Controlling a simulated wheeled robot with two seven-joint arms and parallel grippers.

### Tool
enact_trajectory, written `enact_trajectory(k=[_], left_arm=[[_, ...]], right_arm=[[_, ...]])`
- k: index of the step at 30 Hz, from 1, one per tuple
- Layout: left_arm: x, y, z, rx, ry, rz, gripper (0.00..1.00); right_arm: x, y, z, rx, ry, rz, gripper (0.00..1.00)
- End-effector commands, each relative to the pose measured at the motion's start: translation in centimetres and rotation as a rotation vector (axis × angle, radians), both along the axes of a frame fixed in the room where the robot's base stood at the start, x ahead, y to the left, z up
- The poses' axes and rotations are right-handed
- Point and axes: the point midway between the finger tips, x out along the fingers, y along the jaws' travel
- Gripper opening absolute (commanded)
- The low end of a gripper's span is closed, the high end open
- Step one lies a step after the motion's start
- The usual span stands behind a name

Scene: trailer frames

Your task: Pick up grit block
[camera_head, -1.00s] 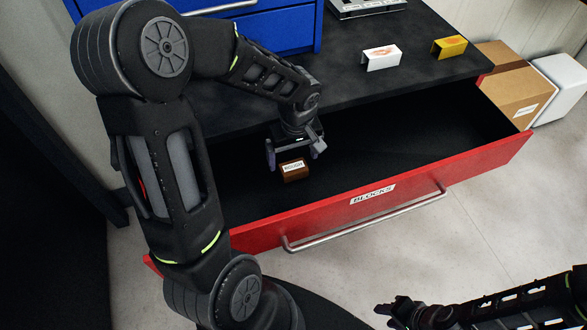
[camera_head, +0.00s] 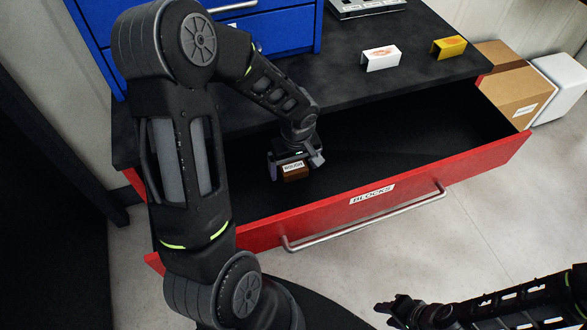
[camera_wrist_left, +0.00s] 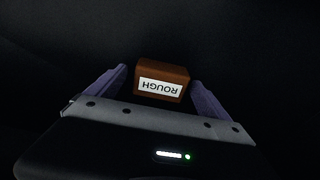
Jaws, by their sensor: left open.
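My left gripper (camera_head: 294,172) is open and just above the block. In the left wrist view the two purple fingers of my left gripper (camera_wrist_left: 160,88) stand on either side of the block with gaps between. My right gripper (camera_head: 392,310) is at the lower right, away from the drawer; its jaw state is unclear.
The open drawer (camera_head: 400,199) has a red front with a BLOCKS label and a metal handle. A white bracket-shaped piece (camera_head: 381,58) and a yellow one (camera_head: 449,47) stand on the dark top. A cardboard box (camera_head: 515,85) is at the right. The rest of the drawer looks empty.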

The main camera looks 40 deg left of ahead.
Motion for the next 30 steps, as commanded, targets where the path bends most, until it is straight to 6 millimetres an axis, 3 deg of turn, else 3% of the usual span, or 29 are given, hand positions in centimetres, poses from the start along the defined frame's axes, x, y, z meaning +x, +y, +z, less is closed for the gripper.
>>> enact_trajectory(k=[7, 30], left_arm=[[-0.01, 0.0, 0.02, 0.0, 0.0, 0.0, 0.9], [-0.01, 0.0, 0.02, 0.0, 0.0, 0.0, 0.27]], right_arm=[[0.0, 0.0, 0.0, 0.0, 0.0, 0.0, 0.36], [0.0, 0.0, 0.0, 0.0, 0.0, 0.0, 0.36]])
